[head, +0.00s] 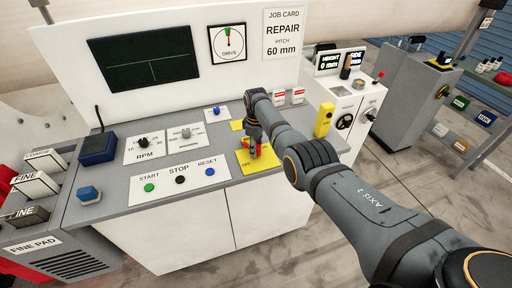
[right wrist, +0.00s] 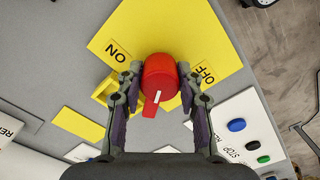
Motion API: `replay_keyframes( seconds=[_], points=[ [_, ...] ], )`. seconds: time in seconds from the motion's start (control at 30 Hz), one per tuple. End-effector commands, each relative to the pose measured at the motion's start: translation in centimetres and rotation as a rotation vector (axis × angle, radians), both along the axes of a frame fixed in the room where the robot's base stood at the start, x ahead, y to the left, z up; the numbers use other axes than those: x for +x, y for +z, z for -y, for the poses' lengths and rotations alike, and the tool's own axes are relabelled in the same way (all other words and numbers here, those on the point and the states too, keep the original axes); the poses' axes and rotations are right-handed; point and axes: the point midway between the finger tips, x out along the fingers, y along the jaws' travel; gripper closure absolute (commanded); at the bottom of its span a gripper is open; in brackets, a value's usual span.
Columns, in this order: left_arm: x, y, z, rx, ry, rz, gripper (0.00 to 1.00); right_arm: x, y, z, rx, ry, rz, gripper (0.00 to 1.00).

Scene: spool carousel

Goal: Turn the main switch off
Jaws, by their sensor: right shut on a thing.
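The main switch is a red knob (right wrist: 160,78) on a yellow plate (right wrist: 190,30) lettered ON and OFF. My right gripper (right wrist: 160,95) has its two fingers closed on either side of the knob. A white mark on the knob points toward the bottom of the right wrist view, slightly left, at neither label. In the head view my right gripper (head: 254,145) reaches down over the yellow plate (head: 263,168), and the knob is mostly hidden there. My left gripper is in neither view.
A panel with START, STOP and RESET buttons (head: 180,180) lies left of the switch on the grey console. A yellow block (head: 323,120) stands to the right. A yellow bracket (right wrist: 101,92) sits beside the gripper. Knob panels lie behind.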

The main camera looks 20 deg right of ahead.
Motion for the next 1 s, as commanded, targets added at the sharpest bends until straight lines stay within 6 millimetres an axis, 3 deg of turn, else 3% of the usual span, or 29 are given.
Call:
replay_keyframes(
  seconds=[0.6, 1.0],
  points=[
    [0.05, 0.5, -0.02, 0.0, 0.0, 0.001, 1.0, 0.01, 0.09, 0.01, -0.001, 0.581, 0.001, 0.95],
    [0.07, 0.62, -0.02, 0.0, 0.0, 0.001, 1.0, 0.04, 0.1, 0.01, 0.0, 0.869, 0.002, 0.95]
  ],
)
